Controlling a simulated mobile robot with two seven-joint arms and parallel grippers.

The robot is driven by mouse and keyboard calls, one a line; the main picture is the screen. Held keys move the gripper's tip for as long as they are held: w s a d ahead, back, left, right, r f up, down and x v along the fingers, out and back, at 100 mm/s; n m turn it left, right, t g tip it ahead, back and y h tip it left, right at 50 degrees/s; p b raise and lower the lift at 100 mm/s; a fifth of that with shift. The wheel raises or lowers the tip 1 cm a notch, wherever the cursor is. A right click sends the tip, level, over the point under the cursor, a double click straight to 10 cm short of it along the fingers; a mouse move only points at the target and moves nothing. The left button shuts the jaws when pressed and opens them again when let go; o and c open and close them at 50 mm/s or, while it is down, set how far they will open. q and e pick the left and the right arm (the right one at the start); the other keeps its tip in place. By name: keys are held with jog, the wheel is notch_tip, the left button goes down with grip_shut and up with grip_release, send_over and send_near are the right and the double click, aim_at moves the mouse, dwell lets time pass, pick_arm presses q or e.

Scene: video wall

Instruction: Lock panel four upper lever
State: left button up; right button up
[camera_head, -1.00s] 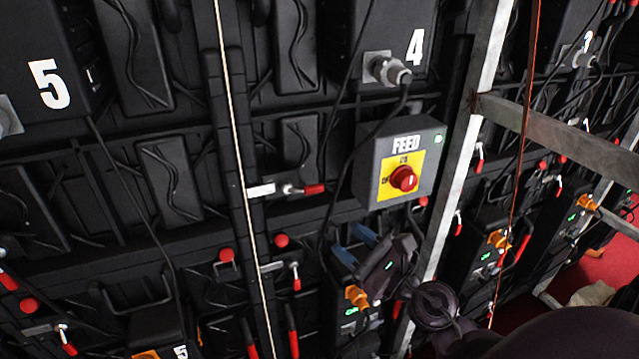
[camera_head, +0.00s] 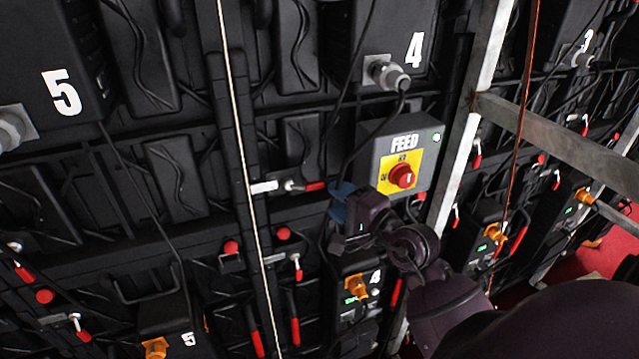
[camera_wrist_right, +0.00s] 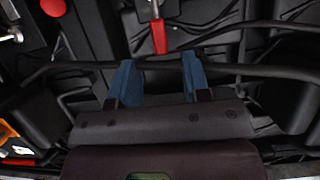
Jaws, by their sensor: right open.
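The panel four upper lever (camera_head: 314,187) has a red handle that lies level, pointing right from its metal pivot and white plate (camera_head: 265,187). Its red handle also shows in the right wrist view (camera_wrist_right: 160,37), beyond the gap between the fingers. My right gripper (camera_head: 340,200), with blue fingers, is just right of and below the handle tip. In the wrist view the right gripper (camera_wrist_right: 158,75) is open, with no lever between its fingers. Panel four's number (camera_head: 414,50) is above. My left gripper is not in view.
The grey FEED box (camera_head: 437,160) with a red rotary knob (camera_head: 402,176) stands close right of my gripper. Black cables (camera_wrist_right: 75,68) cross near the fingers. A lower lever (camera_head: 298,266) hangs down. A metal post (camera_head: 462,140) stands to the right.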

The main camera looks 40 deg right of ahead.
aim_at(319, 187)
jog(key=shift+w+a+p, duration=0.2)
jog(key=shift+w+a, duration=0.05)
jog(key=shift+w, duration=1.15)
jog(key=shift+w+a+p, duration=0.2)
jog(key=shift+w, duration=1.15)
grip_shut()
